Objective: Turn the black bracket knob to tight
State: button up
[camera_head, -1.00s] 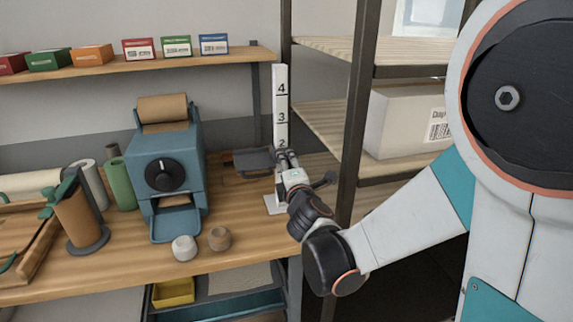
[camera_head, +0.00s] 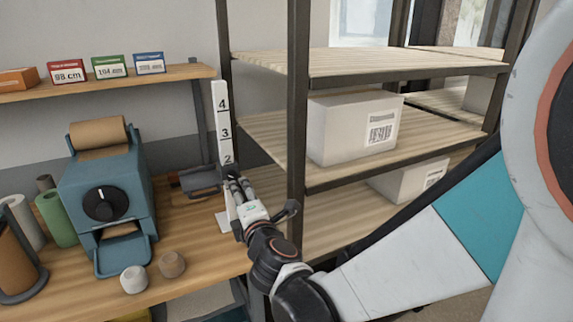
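A white post (camera_head: 221,125) marked 4, 3 and 2 stands upright at the right end of the workbench. A dark grey bracket-like part (camera_head: 198,181) sticks out to the left of its lower half. My gripper (camera_head: 233,181) reaches up to the post from the lower right, with its fingertips at the post just below the mark 2. The fingers are small and overlap the post, so I cannot tell whether they are open, shut or touching anything. No bracket knob shows clearly; it may be hidden by my gripper. A small dark rounded piece (camera_head: 291,207) shows right of my gripper; I cannot tell what it belongs to.
A blue dispenser (camera_head: 105,200) with a black dial and a brown roll stands left on the workbench (camera_head: 195,235). A white knob-like piece (camera_head: 134,279) and a brown one (camera_head: 171,264) lie before it. A shelving rack (camera_head: 297,120) with boxes stands close on the right.

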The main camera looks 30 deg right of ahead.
aim_at(233, 178)
jog(key=w+n, duration=0.3)
jog(key=w, duration=0.1)
jog(key=w+f+n+p, duration=0.1)
jog(key=w+n, duration=0.2)
jog(key=w, duration=0.1)
jog(key=w+d+n+t, duration=0.1)
jog(key=w+n, duration=0.3)
jog(key=shift+f+h, duration=0.25)
jog(key=shift+h, duration=0.15)
jog(key=c, duration=1.1)
